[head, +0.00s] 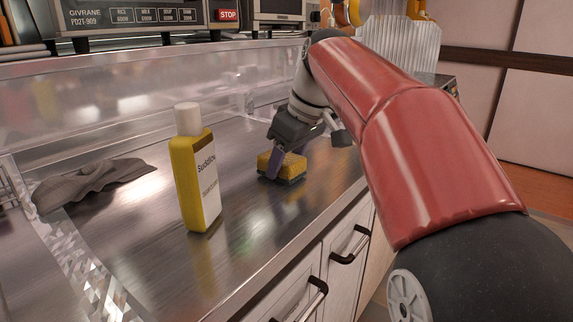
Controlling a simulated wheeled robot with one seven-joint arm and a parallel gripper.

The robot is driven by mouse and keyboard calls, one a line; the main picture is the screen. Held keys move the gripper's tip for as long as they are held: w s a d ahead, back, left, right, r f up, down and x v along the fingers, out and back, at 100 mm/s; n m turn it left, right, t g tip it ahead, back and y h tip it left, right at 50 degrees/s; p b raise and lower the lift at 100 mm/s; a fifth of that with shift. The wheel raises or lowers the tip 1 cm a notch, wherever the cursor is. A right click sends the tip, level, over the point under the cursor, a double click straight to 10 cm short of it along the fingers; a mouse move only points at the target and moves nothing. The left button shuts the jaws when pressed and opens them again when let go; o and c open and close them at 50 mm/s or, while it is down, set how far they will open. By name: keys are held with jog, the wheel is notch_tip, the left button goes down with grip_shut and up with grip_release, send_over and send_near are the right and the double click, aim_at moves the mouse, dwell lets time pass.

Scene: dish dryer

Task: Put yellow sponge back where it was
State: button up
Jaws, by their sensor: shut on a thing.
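The yellow sponge (291,166) has a dark underside and is at the metal counter, right of a yellow bottle. My gripper (279,170) points down and is shut on the sponge. One dark finger shows on the sponge's near left side; the other finger is hidden. The sponge looks to be at or just above the counter surface; I cannot tell whether it touches.
The yellow bottle (197,178) with a white cap stands upright left of my gripper. A grey cloth (92,182) lies at the left. A clear panel (110,98) runs along the back. The metal counter (265,225) is bare in front, above drawers with dark handles (350,246).

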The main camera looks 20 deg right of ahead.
jog(key=shift+f, duration=0.2)
jog(key=o, duration=0.9)
jog(key=shift+r, duration=0.25)
jog(key=p+v, duration=0.3)
jog(key=v, duration=0.8)
jog(key=shift+s+r, duration=0.1)
jog(key=shift+r, duration=0.3)
